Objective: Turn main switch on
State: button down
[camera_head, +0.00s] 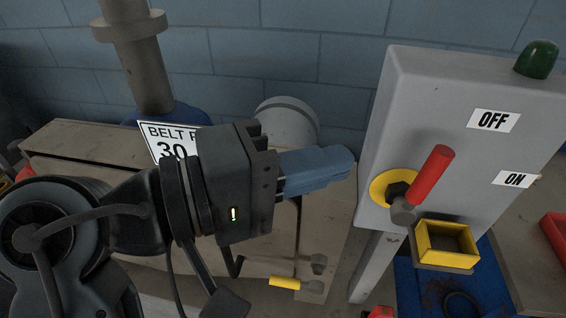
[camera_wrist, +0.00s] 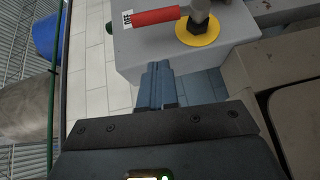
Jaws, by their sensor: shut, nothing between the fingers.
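The main switch is a red lever handle (camera_head: 430,176) on a round yellow disc (camera_head: 383,186), mounted on a grey box (camera_head: 425,90). The box carries an OFF label (camera_head: 493,120) and, below it, an ON label (camera_head: 515,180). The handle slants up and to the right, on the OFF side. In the wrist view the red handle (camera_wrist: 155,17) ends by the OFF label (camera_wrist: 127,20). My gripper (camera_head: 347,164) has its blue fingers together and empty, left of the disc and apart from the handle. It also shows in the wrist view (camera_wrist: 157,70).
A green dome (camera_head: 537,59) sits on top of the box. A yellow open-topped holder (camera_head: 446,243) juts out below the handle. A beige cabinet (camera_head: 75,140) with a yellow-handled lever (camera_head: 285,282) stands under my arm. A blue block wall (camera_head: 230,50) is behind.

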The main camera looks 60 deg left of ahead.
aim_at(422, 186)
jog(key=shift+w+d+f+p, duration=0.15)
jog(key=shift+w+d, duration=0.4)
jog(key=shift+w, duration=0.3)
jog(key=shift+w+d+f+p, duration=0.15)
jog(key=shift+w+d, duration=0.45)
jog(key=shift+w, duration=0.3)
jog(key=shift+w+d+p, duration=0.15)
jog(key=shift+w+d, duration=0.4)
jog(key=shift+w, duration=0.3)
jog(key=shift+w, duration=0.1)
